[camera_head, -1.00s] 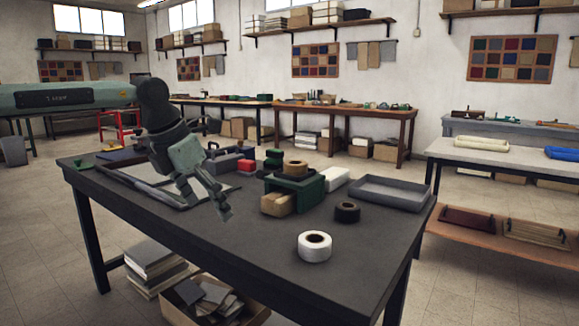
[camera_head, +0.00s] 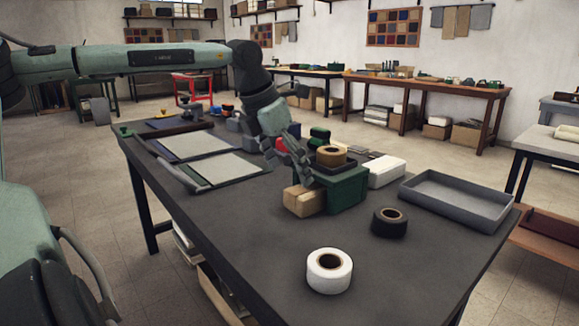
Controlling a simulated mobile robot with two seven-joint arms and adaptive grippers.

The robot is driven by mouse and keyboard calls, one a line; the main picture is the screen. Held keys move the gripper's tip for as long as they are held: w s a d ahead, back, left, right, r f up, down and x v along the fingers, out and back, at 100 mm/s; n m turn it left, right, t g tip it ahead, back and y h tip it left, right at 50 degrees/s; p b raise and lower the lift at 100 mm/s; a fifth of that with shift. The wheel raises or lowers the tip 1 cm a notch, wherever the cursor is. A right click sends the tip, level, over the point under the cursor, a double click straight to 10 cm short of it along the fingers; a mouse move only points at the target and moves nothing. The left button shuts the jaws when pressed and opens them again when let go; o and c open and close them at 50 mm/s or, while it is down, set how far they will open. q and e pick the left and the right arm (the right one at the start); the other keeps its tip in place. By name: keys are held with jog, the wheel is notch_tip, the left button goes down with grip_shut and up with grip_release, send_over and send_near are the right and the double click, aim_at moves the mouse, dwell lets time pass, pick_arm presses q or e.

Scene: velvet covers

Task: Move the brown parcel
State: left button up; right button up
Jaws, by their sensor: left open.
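The brown parcel (camera_head: 304,201) sits on the dark table (camera_head: 235,228) in the head view, against the front left of a green box (camera_head: 345,187). My left gripper (camera_head: 289,170) is open and points down just above and behind the parcel, close to the green box. Its fingers overlap the parcel's upper edge in the picture, and I cannot tell whether they touch it. Nothing shows between the fingers. My right gripper is not in view.
A white box (camera_head: 384,171) and a grey tray (camera_head: 456,200) stand to the right. A black roll (camera_head: 389,222) and a white roll (camera_head: 329,270) lie in front. The table's left front is clear.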

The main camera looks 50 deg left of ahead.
aim_at(298, 192)
pick_arm(q)
jog(key=x, duration=0.7)
jog(key=shift+w+f, duration=0.15)
jog(key=shift+f, duration=0.15)
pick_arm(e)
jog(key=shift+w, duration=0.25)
